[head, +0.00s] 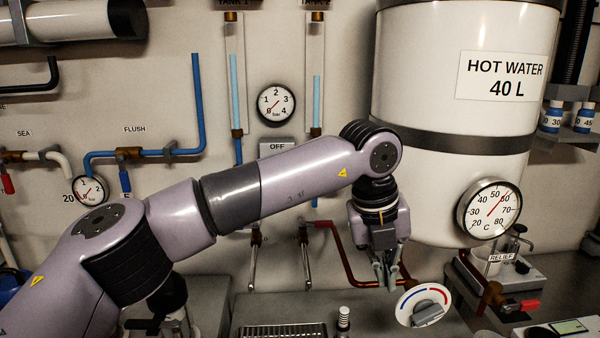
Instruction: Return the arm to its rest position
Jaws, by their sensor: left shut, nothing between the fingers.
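My left arm reaches in from the lower left across the middle of the head view. Its left gripper (388,272) points down at the right of centre, shut and empty. It hangs just above and left of a white round dial with a blue and red arc and a grey knob (428,314). I cannot tell whether the fingertips touch the dial. My right gripper is not in view.
A large white hot water tank (450,110) stands right of the arm, with a temperature gauge (488,209) on it. A pressure gauge (276,104) and sight tubes are on the wall behind. Red pipe (345,262) runs behind the gripper. Blue pipes (199,100) are at left.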

